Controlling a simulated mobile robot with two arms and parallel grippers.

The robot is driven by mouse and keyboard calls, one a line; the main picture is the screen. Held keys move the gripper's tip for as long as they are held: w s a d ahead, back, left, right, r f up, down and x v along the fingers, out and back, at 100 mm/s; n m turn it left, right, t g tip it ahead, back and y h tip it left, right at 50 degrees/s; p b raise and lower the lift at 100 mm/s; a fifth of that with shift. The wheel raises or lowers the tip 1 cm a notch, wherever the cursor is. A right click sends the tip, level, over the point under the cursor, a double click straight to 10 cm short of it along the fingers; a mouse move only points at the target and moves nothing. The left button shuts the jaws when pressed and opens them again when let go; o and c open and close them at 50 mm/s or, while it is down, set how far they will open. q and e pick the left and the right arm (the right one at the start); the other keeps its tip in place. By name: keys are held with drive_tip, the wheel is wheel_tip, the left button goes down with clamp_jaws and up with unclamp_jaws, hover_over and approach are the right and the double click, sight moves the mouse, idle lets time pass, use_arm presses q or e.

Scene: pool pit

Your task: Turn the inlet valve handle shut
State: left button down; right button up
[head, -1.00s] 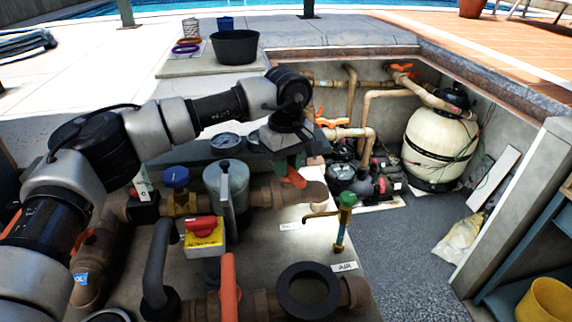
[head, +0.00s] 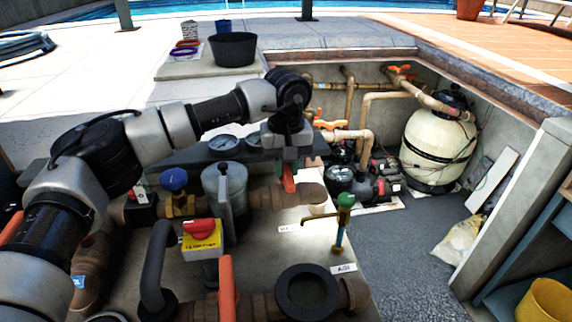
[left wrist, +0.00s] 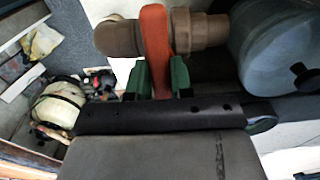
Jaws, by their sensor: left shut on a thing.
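The orange valve handle (head: 289,176) sits on a brown pipe fitting (head: 262,197) on the near bench. In the left wrist view the handle (left wrist: 155,45) stands roughly across the brown pipe (left wrist: 197,32). My left gripper (head: 288,158) is over the handle in the head view. In the left wrist view its green fingertips (left wrist: 160,80) close on both sides of the handle. The gripper body hides part of the handle in the head view. I see no label naming this valve as the inlet. My right gripper is not in view.
Another orange handle (head: 228,285) stands in the foreground. A yellow box with a red knob (head: 201,235), a blue-knobbed valve (head: 174,180), a grey canister (head: 224,190) and a green tap (head: 345,201) stand around the grip. The pit with the cream tank (head: 436,148) lies beyond.

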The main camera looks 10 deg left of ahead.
sight(286, 167)
use_arm(q)
drive_tip(key=shift+f, duration=0.1)
drive_tip(key=c, duration=1)
unclamp_jaws()
wheel_tip(286, 167, up, 11)
drive_tip(key=shift+b, duration=0.3)
drive_tip(key=shift+f, duration=0.1)
